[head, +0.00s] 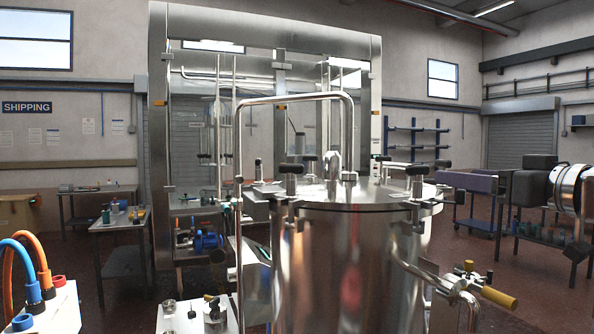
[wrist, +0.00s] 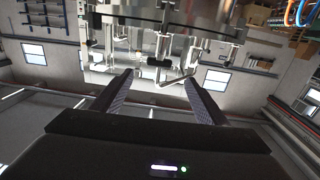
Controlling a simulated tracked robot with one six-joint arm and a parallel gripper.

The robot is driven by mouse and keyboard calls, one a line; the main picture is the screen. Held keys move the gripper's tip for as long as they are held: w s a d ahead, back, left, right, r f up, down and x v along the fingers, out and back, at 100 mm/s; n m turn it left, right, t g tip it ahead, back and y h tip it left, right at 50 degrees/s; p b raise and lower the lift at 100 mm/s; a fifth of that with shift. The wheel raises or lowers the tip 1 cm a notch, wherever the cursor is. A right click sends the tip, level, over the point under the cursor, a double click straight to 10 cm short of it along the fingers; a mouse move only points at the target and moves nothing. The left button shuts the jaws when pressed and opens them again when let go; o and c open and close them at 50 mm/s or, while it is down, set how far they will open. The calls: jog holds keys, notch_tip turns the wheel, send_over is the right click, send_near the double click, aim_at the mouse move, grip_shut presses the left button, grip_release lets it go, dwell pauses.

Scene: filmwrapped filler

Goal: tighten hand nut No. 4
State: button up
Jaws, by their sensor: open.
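A shiny steel vessel (head: 345,260) stands in the middle of the head view, with a flat round lid (head: 350,196). Black-topped hand nuts sit around the lid rim: one at the front left (head: 291,170), one at the front right (head: 416,171), others farther back. No numbers are readable, so I cannot tell which is No. 4.
A bent steel pipe (head: 295,98) arches above the lid. A side pipe with a yellow-handled valve (head: 498,297) sticks out at the lower right. A tall steel frame (head: 160,140) stands behind. Orange and blue hoses (head: 35,262) are at lower left.

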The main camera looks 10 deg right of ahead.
aim_at(421, 171)
dwell(0.4)
jog(key=w, duration=0.4)
jog(key=w+a, duration=0.1)
jog(key=w, duration=0.8)
jog(key=shift+w+a, duration=0.15)
jog(key=shift+w, duration=0.1)
jog(key=c, duration=1.1)
